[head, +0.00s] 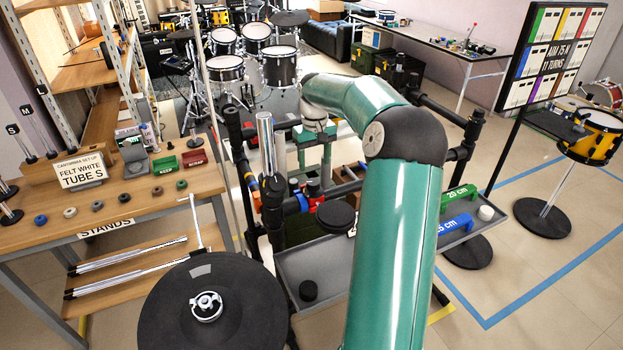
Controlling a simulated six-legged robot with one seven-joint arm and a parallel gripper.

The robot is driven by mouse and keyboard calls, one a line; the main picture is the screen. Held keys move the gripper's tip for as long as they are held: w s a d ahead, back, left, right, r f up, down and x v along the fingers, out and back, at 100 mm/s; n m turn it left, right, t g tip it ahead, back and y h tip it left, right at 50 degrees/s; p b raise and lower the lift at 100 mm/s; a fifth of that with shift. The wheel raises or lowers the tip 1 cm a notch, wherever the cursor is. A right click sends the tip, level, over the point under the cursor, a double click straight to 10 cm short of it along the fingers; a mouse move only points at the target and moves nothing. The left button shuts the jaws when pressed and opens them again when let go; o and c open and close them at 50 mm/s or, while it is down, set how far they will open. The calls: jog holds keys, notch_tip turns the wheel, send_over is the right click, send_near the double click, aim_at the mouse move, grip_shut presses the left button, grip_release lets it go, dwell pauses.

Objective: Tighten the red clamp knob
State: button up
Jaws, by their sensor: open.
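A small red part (317,201), which looks like the red clamp knob, shows low on the black rack beside a blue clamp part (301,202). It is partly covered, and its shape is too small to make out. My gripper (305,183) hangs from my teal arm at the rack, fingers pointing down. The fingers are apart, and the dark tips are close above the red and blue parts. I cannot tell whether a finger touches the red part. Nothing shows held between the fingers.
A chrome tube (266,140) stands upright left of my gripper. A grey tray (322,272) and a black drum pad (212,305) lie nearer. A wooden bench (125,205) is at left. A black rack post (466,150) stands right of my arm. Open floor lies at right.

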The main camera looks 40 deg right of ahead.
aim_at(314, 182)
notch_tip(314, 182, down, 8)
jog(key=shift+w+r, duration=0.1)
jog(key=shift+r, duration=0.15)
jog(key=c, duration=1)
